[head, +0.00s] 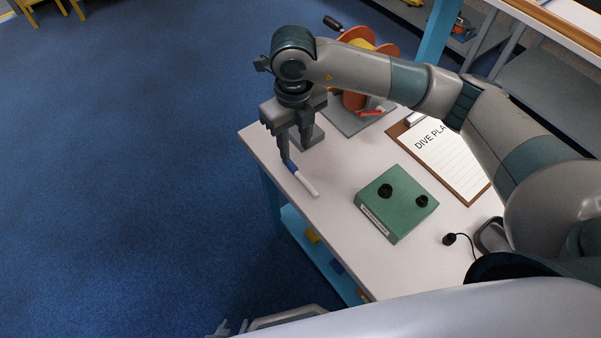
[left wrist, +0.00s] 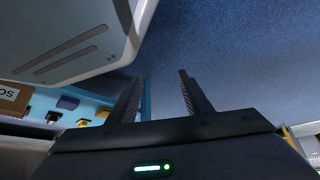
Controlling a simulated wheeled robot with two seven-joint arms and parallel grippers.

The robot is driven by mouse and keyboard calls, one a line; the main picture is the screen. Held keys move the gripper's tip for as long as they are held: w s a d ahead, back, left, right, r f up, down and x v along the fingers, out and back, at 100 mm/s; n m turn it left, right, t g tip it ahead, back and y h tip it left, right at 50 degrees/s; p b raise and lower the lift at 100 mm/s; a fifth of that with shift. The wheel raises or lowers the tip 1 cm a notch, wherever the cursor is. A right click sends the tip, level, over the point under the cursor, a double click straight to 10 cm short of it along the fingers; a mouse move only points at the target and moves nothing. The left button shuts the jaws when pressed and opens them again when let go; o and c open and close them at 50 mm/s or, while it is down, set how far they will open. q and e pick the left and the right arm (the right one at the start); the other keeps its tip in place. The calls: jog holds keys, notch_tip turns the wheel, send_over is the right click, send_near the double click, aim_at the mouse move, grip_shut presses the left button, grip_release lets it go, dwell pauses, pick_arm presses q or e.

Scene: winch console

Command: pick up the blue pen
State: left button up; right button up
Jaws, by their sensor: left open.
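The blue pen (head: 303,181), with a blue end and a white end, lies on the white table near its left edge. My right gripper (head: 297,150) points down over the pen's blue end, its fingers apart. One fingertip overlaps the blue end in the picture; I cannot tell if it touches. My left gripper (head: 225,329) is low at the bottom edge of the head view, away from the pen. In the left wrist view, its fingers (left wrist: 158,97) are apart with nothing between them.
A green control box (head: 395,222) with black knobs, a clipboard (head: 462,172) and an orange reel (head: 352,100) stand on the table (head: 340,228). A red pen (head: 369,113) lies by the reel. A blue lower shelf (head: 318,254) holds small items. Left is open floor.

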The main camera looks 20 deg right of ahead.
aim_at(295, 171)
notch_tip(295, 171, down, 3)
jog(key=shift+f+p, duration=0.2)
jog(key=shift+p, duration=0.15)
jog(key=shift+f, duration=0.3)
pick_arm(q)
jog(key=shift+g, duration=0.6)
jog(key=s+a, duration=0.1)
jog(key=s, duration=0.1)
jog(key=s+a+f, duration=0.1)
jog(key=s, duration=0.1)
jog(key=shift+a+f, duration=0.2)
jog(key=shift+s, duration=0.15)
pick_arm(e)
jog(key=shift+f, duration=0.1)
